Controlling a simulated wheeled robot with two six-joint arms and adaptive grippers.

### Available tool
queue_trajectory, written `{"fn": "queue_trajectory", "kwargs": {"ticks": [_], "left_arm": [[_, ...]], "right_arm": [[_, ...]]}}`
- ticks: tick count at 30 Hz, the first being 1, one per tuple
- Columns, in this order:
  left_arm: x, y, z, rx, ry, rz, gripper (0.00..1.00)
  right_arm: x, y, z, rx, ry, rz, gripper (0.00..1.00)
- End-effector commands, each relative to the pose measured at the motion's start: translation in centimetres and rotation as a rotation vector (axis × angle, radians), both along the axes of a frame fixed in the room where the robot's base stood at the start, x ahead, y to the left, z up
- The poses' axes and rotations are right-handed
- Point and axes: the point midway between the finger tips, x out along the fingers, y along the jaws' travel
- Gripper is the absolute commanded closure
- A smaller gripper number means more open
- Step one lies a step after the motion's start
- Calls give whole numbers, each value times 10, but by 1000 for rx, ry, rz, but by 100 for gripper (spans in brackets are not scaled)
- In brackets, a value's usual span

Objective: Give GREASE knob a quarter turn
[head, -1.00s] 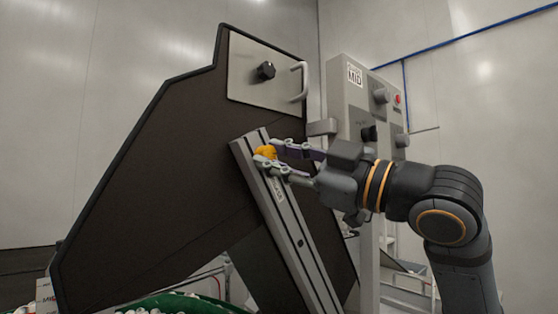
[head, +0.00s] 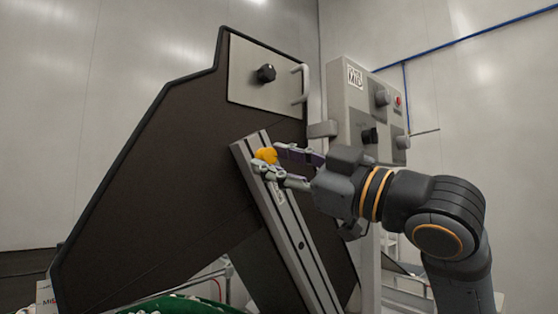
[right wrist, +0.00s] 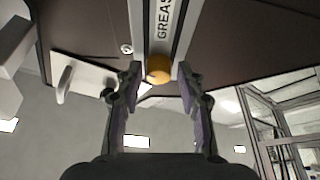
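The GREASE knob is a small orange-yellow knob (head: 266,155) near the upper end of a grey slanted rail (head: 290,230). In the right wrist view the knob (right wrist: 158,69) sits just below the GREASE lettering (right wrist: 165,18). My right gripper (head: 270,158) is at the knob, with one finger above right of it and one below left. In the wrist view the gripper (right wrist: 159,72) is open, its fingertips on both sides of the knob with a visible gap on each side. My left gripper is not in view.
A dark slanted panel (head: 150,200) lies behind the rail. It bears a light plate with a black knob (head: 266,73) and a handle (head: 304,83). A grey control box (head: 345,100) with knobs and a red button stands at right. A green bin (head: 170,305) is at the bottom.

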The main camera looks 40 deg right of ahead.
Motion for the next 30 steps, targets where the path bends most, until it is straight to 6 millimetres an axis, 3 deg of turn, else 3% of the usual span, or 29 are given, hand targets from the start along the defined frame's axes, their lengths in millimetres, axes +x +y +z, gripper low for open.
{"fn": "queue_trajectory", "kwargs": {"ticks": [14,21,30], "left_arm": [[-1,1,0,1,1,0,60],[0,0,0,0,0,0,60],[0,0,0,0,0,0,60]], "right_arm": [[-1,-2,7,6,-8,0,50],[-1,2,29,5,-6,10,50],[-1,2,80,0,-4,7,50]]}}
